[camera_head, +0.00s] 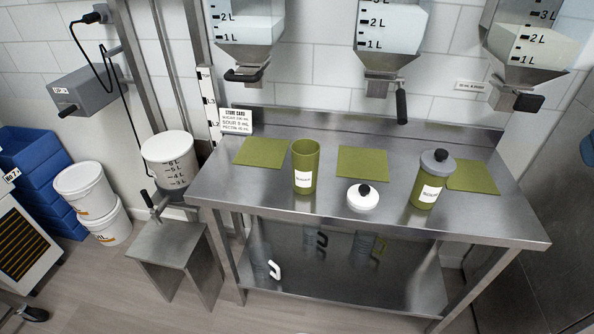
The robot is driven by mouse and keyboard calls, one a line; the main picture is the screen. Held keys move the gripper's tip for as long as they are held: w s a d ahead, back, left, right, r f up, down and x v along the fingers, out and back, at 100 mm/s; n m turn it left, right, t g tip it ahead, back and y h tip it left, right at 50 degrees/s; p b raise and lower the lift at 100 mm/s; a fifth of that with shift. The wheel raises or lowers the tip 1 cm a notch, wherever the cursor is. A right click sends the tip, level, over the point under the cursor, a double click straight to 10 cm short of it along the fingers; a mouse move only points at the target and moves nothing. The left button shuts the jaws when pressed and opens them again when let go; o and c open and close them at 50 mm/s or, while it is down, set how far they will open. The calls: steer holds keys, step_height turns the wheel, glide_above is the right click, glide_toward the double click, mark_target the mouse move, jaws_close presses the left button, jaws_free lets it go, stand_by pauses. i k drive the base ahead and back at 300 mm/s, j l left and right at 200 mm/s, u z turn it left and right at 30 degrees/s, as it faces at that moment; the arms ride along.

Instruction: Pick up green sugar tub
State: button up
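Two green tubs stand upright on the steel table. The left green tub (305,160) is open at the top and has a white label on its front. The right green tub (432,180) has a grey lid with a dark knob and a similar white label. The label print is too small to read with certainty, so I cannot tell which one is the sugar tub. A white lid with a black knob (361,202) lies on the table between them. My gripper is not in view.
The steel table (260,203) has three flat green mats (362,163) toward its back. Hoppers with handles (390,60) hang above. A small steel stool (172,243) and white buckets (86,190) stand to the left. Jugs (262,258) sit on the lower shelf.

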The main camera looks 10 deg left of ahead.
mark_target(306, 152)
steer(key=j, duration=1.45)
steer(key=j+z, duration=0.1)
steer(key=j, duration=1.35)
